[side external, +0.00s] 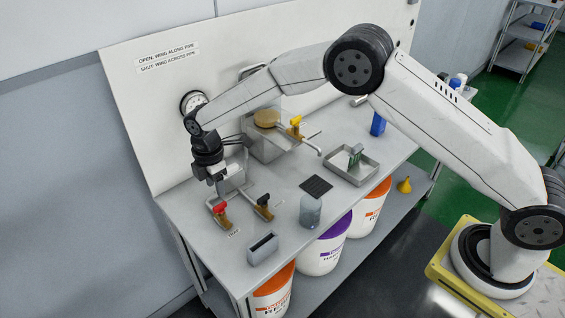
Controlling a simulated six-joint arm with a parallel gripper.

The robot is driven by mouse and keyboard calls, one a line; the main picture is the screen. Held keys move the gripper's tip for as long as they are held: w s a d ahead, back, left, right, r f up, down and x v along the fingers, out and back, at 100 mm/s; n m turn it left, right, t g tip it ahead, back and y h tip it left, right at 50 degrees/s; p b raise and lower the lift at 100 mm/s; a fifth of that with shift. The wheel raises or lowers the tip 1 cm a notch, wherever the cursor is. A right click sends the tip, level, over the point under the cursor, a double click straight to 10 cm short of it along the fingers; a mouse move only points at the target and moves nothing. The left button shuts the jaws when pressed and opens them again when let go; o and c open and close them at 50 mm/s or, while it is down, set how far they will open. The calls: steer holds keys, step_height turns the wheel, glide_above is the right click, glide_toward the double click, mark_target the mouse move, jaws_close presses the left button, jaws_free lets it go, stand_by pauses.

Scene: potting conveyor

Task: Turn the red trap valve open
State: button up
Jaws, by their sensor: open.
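The red trap valve (219,208) stands near the left front part of the bench, with a red wing on top of a brass body and pipe. A small label lies in front of it. The picture is too small to tell whether the wing lies along or across the pipe. My gripper (220,193) points down from above, just over the red wing, and is open. I cannot tell whether its fingers are beside the wing or still above it.
A black-winged valve (264,200) stands close to the right of the red one. A yellow-winged valve (296,122) is farther back by a tank (268,143). A grey slotted box (263,248), a clear beaker (311,211) and a metal tray (368,173) stand on the bench (285,228).

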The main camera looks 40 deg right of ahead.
mark_target(219, 205)
steer(key=shift+f, duration=3.55)
jaws_close()
